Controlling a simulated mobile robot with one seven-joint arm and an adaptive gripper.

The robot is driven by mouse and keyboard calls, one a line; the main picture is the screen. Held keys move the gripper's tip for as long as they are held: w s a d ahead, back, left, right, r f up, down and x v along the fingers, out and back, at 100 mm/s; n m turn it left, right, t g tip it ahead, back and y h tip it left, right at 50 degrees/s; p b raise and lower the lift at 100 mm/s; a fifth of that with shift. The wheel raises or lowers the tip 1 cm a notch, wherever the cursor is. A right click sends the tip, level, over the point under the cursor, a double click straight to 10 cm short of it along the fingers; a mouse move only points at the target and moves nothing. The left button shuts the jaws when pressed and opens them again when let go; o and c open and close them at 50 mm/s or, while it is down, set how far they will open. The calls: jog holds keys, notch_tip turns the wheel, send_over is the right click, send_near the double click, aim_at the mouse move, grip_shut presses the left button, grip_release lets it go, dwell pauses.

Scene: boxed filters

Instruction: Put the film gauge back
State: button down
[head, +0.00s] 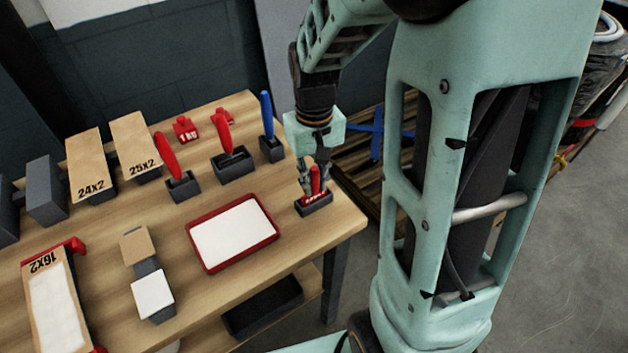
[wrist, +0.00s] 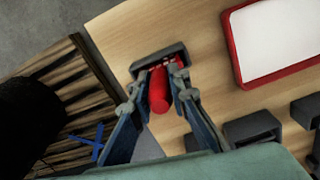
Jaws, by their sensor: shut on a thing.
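The film gauge, which I take to be the red piece with a rounded handle (head: 315,179), is upright at a small dark holder (head: 316,209) near the table's right corner. My gripper (head: 314,184) reaches down from above and is shut on the red piece. In the wrist view, the fingers (wrist: 157,83) sit on both sides of the red handle (wrist: 160,94), and its far end meets the dark holder (wrist: 146,66). Pale lettering shows there, too small to read. The fingers partly cover the piece, so I cannot tell how deep it sits.
A red-rimmed white tray (head: 233,234) lies left of the holder. Behind stand dark holders with red tools (head: 168,156) and a blue-handled tool (head: 267,115). Cardboard boxed filters (head: 90,165) are at the left. Bare wood surrounds the holder; the table's edge is close on its right.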

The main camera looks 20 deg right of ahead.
jog(key=shift+f, duration=0.25)
jog(key=c, duration=1.8)
grip_release()
jog(key=shift+c, duration=0.2)
jog(key=shift+r, duration=0.2)
notch_tip(320, 180, up, 12)
jog(key=shift+r+p, duration=0.1)
jog(key=shift+p, duration=0.45)
